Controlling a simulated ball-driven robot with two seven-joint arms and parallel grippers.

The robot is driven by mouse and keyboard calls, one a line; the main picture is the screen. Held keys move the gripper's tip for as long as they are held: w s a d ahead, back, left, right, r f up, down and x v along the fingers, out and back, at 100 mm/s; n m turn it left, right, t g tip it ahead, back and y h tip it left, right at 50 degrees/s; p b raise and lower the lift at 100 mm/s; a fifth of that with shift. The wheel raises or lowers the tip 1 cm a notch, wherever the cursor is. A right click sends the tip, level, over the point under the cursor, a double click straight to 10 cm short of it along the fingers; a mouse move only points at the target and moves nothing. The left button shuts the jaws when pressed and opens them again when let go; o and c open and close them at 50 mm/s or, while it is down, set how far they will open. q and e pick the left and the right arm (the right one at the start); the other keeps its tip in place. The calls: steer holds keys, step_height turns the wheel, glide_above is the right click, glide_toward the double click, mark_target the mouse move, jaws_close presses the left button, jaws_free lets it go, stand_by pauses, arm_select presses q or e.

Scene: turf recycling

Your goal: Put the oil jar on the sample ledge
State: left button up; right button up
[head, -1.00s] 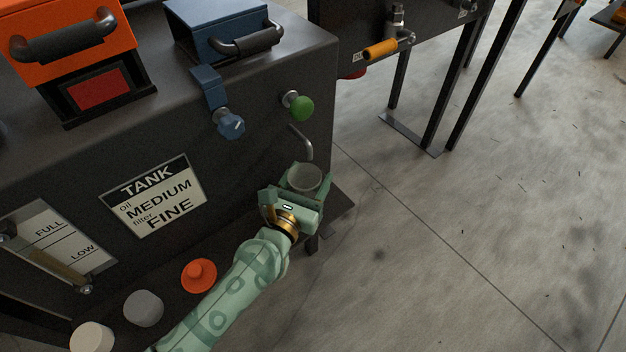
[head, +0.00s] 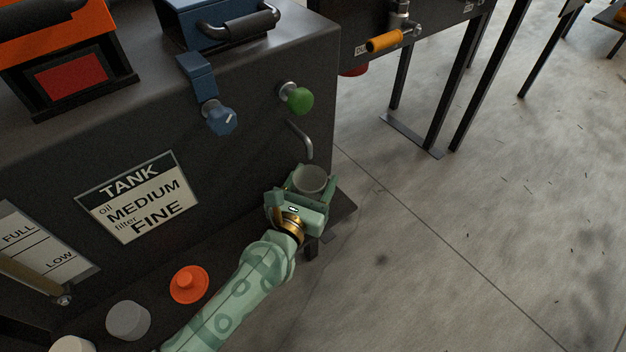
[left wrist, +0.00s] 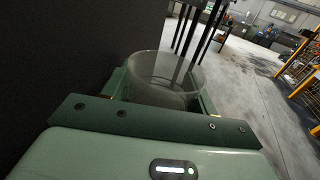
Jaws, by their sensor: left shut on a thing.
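The oil jar (head: 311,180) is a clear, open-topped cup. My left gripper (head: 305,192) is shut around it and holds it upright by the sides, just below and slightly right of a bent metal spout (head: 301,139) on the tank's front. In the left wrist view the jar (left wrist: 165,75) sits between the fingers, its mouth open; whether it holds oil is unclear. A dark ledge (head: 342,208) runs along the foot of the tank front, likely the sample ledge. My gripper covers part of it, and a gap under the jar cannot be judged. My right gripper is not in view.
On the ledge's left part stand an orange cap (head: 189,284), a grey cap (head: 128,320) and a white one (head: 72,345). A green knob (head: 298,99) and a blue knob (head: 220,118) stick out above. Open concrete floor (head: 480,220) lies to the right.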

arm_select(q)
steer(key=shift+f, duration=0.15)
steer(key=o, duration=0.7)
steer(key=shift+o, duration=0.2)
